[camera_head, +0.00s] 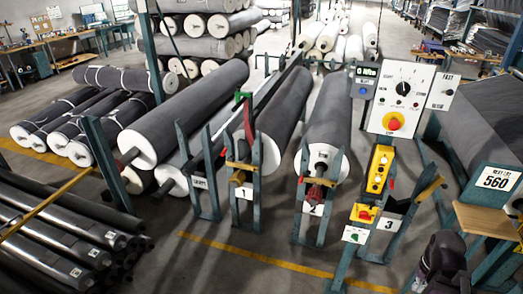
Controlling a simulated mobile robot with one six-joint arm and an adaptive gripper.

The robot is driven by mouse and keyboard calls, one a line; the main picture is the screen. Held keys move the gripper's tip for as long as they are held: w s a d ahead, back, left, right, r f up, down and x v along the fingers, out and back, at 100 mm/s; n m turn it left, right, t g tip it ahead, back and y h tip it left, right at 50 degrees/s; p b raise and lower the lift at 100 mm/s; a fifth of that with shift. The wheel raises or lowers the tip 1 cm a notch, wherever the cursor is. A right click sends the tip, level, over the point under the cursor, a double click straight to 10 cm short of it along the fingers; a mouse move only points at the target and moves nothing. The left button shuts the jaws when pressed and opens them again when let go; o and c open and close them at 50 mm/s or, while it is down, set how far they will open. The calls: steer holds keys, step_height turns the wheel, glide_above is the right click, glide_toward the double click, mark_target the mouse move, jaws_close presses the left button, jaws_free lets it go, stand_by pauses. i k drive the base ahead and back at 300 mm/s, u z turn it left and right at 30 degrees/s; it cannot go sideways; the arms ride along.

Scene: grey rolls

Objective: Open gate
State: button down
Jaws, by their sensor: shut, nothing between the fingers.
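Teal upright frames stand in front of the large grey rolls and bear number plates. The frame with plate 1 (242,193) has a yellow crosspiece (239,166) and a red bar (248,122) rising above it. The frame with plate 2 (314,208) has dark red parts (316,190) between its posts. The frame with plate 3 (387,224) has a yellow bar (431,188) at its right. Which of these is the gate is not clear. My dark gripper (428,274) is at the lower right, shut and empty, apart from the frames; its fingertips are hard to make out.
A control panel (402,101) with a dial and red-yellow button stands above a yellow button box (379,169). Dark rolls (75,240) fill the lower left. A wooden shelf (490,220) is at the right. Floor before the frames is clear, with a yellow line (262,256).

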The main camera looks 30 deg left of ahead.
mark_target(232, 163)
steer(key=u, duration=1.25)
steer(key=i, duration=2.4)
steer(key=z, duration=0.2)
